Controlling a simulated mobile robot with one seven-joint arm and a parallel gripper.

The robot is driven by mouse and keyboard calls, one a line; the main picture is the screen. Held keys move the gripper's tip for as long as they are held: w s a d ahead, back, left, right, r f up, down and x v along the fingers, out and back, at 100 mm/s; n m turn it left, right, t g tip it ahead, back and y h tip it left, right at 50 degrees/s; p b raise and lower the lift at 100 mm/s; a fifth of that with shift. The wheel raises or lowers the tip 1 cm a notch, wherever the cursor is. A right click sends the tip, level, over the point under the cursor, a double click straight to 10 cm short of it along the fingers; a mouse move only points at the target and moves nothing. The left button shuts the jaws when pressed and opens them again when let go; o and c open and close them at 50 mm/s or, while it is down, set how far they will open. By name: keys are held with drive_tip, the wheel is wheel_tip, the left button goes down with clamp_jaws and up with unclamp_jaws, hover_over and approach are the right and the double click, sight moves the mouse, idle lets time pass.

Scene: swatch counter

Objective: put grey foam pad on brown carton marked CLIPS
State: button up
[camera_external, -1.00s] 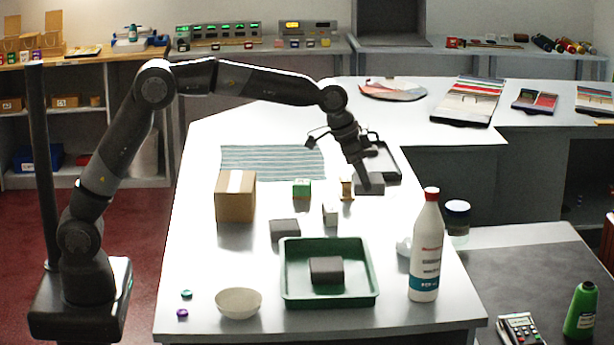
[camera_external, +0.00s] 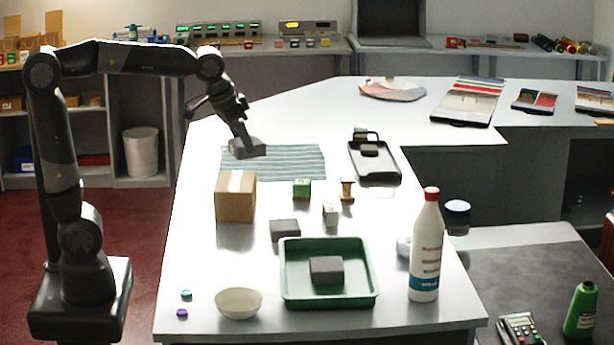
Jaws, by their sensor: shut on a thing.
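My gripper (camera_external: 244,138) is shut on a grey foam pad (camera_external: 247,149) and holds it over the striped cloth, behind the brown carton and above the level of its top. The pad looks slightly tilted. The brown carton (camera_external: 235,203) stands upright on the left part of the white counter, with a pale strip across its top. No marking on the carton can be read from here. The pad and the carton look apart. Other grey blocks lie on the counter (camera_external: 285,229), in the green tray (camera_external: 327,269) and on the black tray (camera_external: 370,150).
A striped cloth (camera_external: 290,162) lies behind the carton. A small green box (camera_external: 302,188), a white item (camera_external: 330,213) and a spool (camera_external: 347,190) stand right of it. The green tray (camera_external: 284,290), a bowl (camera_external: 238,303) and a tall white bottle (camera_external: 426,250) are in front.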

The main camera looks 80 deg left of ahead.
drive_tip(key=shift+n, duration=0.3)
drive_tip(key=s, duration=0.4)
drive_tip(key=shift+a+f, duration=0.15)
drive_tip(key=shift+f, duration=0.1)
approach(237, 181)
drive_tip(key=shift+w+a+f, duration=0.1)
drive_tip(key=shift+w+a, duration=0.05)
drive_tip(key=shift+w, duration=0.3)
drive_tip(key=shift+w+a+f, duration=0.1)
drive_tip(key=shift+w+a, duration=0.1)
drive_tip(key=shift+w, duration=0.25)
drive_tip(key=shift+f, duration=2)
drive_tip(key=o, duration=0.9)
drive_tip(key=shift+f, duration=0.15)
drive_tip(key=shift+o, duration=0.2)
